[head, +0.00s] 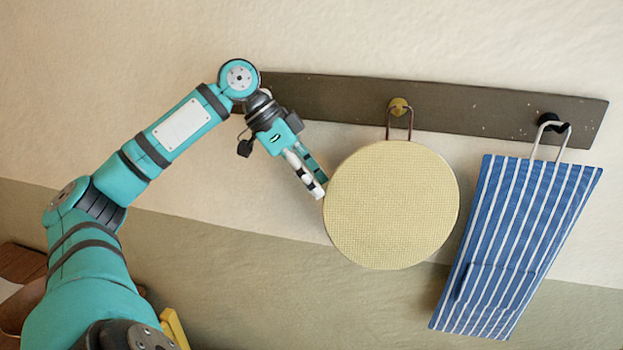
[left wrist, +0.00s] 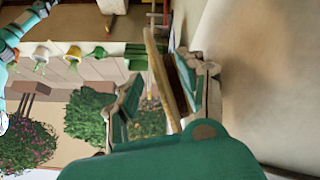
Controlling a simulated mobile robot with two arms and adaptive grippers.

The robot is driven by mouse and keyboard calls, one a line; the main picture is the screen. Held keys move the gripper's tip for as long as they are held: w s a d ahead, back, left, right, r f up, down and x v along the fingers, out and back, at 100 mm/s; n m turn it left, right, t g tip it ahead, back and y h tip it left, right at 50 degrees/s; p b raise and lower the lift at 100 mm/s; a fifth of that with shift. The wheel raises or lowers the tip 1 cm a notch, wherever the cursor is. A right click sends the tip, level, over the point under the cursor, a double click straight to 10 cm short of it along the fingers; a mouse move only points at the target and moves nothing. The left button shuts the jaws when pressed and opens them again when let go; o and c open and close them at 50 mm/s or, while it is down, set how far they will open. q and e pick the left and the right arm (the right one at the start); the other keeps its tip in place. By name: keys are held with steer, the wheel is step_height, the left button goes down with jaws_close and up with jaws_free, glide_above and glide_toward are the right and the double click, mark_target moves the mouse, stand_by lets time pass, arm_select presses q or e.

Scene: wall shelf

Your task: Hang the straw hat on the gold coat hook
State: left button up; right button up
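The straw hat (head: 391,206) shows as a round, flat, pale-yellow woven disc with a brown loop at its top. It hangs against the wall below the gold coat hook (head: 399,105), and the loop reaches up to the hook and appears to be over it. My left gripper (head: 319,191) is at the hat's left edge. In the left wrist view, the hat (left wrist: 163,75) is seen edge-on between the two parted fingers (left wrist: 160,95), closer to the right-hand finger. There is a gap on the other side, so the gripper looks open. My right gripper is not in view.
A dark wooden rail (head: 470,105) on the wall carries the hooks. A blue-and-white striped cloth (head: 518,245) hangs by a pale loop from a black hook (head: 551,121) to the right. The wall below the hat is clear. The left wrist view shows plants (left wrist: 90,110) in the background.

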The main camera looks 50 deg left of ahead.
arm_select(q)
steer(key=v, duration=1.2)
